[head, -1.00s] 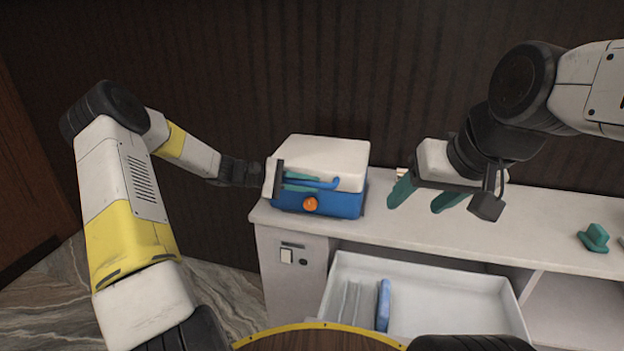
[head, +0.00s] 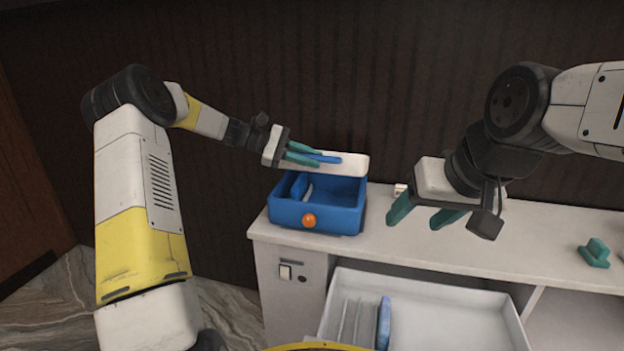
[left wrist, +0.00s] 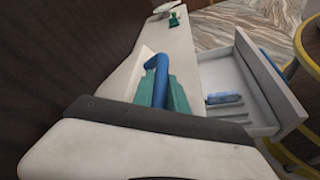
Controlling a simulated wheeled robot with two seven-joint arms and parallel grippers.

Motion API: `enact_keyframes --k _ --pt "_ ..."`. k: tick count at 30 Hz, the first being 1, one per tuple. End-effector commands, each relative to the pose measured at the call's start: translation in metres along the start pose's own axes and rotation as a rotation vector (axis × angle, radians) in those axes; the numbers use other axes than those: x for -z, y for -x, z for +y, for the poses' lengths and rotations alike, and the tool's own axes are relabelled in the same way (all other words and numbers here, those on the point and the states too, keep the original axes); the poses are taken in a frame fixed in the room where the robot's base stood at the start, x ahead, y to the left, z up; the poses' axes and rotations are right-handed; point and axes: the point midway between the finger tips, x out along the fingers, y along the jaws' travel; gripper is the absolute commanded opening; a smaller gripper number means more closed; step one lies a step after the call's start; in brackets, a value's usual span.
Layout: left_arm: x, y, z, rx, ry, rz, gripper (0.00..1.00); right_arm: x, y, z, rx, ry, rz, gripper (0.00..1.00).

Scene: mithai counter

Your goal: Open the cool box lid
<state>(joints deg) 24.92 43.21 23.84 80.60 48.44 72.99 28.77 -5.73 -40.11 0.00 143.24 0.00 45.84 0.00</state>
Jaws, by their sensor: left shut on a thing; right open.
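The cool box (head: 330,215) is a blue box with an orange knob (head: 309,221) on its front. It stands at the left end of the counter. Its white lid (head: 350,165) is raised and tilted up at the back, so the blue inside shows. My left gripper (head: 316,158) is shut on the blue lid handle (head: 328,160) at the lid's edge. In the left wrist view the blue handle (left wrist: 160,80) lies between the teal fingers. My right gripper (head: 425,214) is open and empty above the counter, right of the box.
The white counter (head: 480,240) has free room right of the box. An open white drawer (head: 450,310) below holds dividers and a blue item (head: 384,322). A teal object (head: 595,253) stands at the right. A dark ribbed wall (head: 400,80) is behind.

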Motion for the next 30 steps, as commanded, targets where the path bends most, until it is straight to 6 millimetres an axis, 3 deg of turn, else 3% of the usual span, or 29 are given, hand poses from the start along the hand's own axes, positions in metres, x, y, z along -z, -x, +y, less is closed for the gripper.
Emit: enact_keyframes --k 6,12,28,29,30 --pt "-0.014 0.005 0.037 0.040 0.091 0.000 0.00 0.000 0.000 0.000 0.000 0.000 0.000 0.61" --pt "-0.019 0.008 0.057 0.038 0.091 -0.001 0.00 0.000 0.000 0.000 0.000 0.000 0.000 0.61" --pt "-0.020 0.009 0.065 0.036 0.094 0.000 0.00 0.000 0.000 0.000 0.000 0.000 0.000 0.61" --pt "-0.020 0.009 0.065 0.036 0.094 0.000 0.22 0.000 0.000 0.000 0.000 0.000 0.000 0.61" --pt "-0.020 0.009 0.064 0.037 0.094 0.000 0.30 0.000 0.000 0.000 0.000 0.000 0.000 0.61"
